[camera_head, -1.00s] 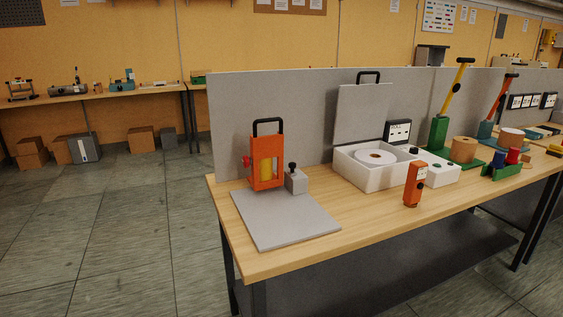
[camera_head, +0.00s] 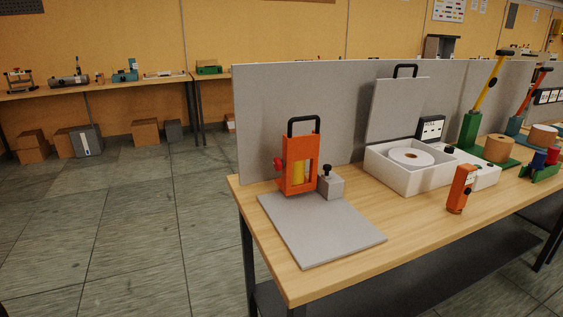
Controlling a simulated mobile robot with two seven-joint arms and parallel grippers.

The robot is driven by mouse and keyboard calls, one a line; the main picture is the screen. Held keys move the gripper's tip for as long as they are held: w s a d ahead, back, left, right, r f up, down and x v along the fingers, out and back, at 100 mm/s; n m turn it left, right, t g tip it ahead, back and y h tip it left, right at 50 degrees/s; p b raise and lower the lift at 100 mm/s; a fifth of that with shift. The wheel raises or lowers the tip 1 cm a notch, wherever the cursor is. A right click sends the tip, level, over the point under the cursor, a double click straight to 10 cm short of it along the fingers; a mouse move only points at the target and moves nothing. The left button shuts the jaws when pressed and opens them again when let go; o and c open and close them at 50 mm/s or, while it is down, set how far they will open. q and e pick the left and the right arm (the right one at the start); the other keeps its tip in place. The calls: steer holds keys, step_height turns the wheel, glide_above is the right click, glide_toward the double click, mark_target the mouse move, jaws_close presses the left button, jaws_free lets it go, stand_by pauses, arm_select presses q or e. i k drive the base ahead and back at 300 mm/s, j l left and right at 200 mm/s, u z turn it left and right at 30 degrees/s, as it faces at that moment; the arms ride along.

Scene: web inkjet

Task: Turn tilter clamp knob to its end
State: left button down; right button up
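I cannot tell from this view which knob is the tilter clamp knob. Neither of my grippers shows in the head view.
The wooden bench (camera_head: 307,281) carries a white box (camera_head: 408,171) with a roll, an orange handheld device (camera_head: 461,189) and green lever stands further right. A grey partition (camera_head: 352,104) runs behind. The floor to the left is open.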

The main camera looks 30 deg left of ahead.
mark_target(279, 163)
steer(key=j+z, duration=0.3)
steer(key=j, duration=0.6)
steer(key=j+z, duration=0.3)
steer(key=j, duration=1.1)
steer(key=k+j, duration=0.15)
steer(key=j, duration=0.8)
steer(key=k+j+z, duration=0.1)
steer(key=j, duration=0.35)
